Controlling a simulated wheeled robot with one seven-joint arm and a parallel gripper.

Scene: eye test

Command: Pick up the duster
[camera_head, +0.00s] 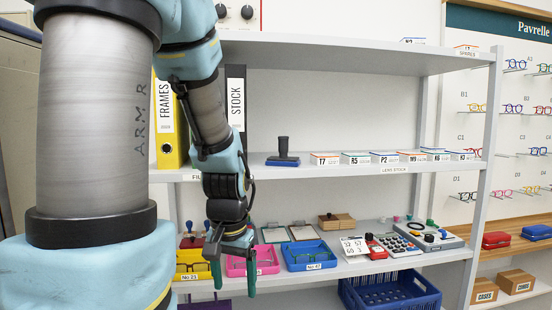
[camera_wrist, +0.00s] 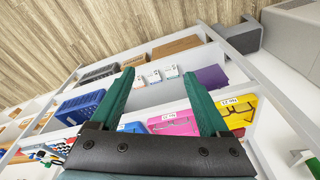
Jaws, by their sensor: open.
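I cannot make out anything that is clearly a duster in either view. My gripper (camera_head: 234,289) hangs in front of the lower shelf in the head view, fingers pointing down, beside the pink tray (camera_head: 262,262). In the wrist view my gripper (camera_wrist: 158,72) shows two green fingers spread apart, with nothing between them. A dark upright handle on a blue base (camera_head: 283,152) stands on the middle shelf, right of and above my gripper; I cannot tell what it is. A purple item (camera_wrist: 211,77) shows beyond the right finger in the wrist view.
A yellow tray (camera_head: 193,275) and a blue tray (camera_head: 312,262) flank the pink one. A blue crate (camera_head: 392,292) is below. A calculator-like device (camera_head: 402,246) and a grey one (camera_head: 436,235) stand at right. Binders (camera_head: 168,125) and small boxes (camera_head: 388,159) line the middle shelf.

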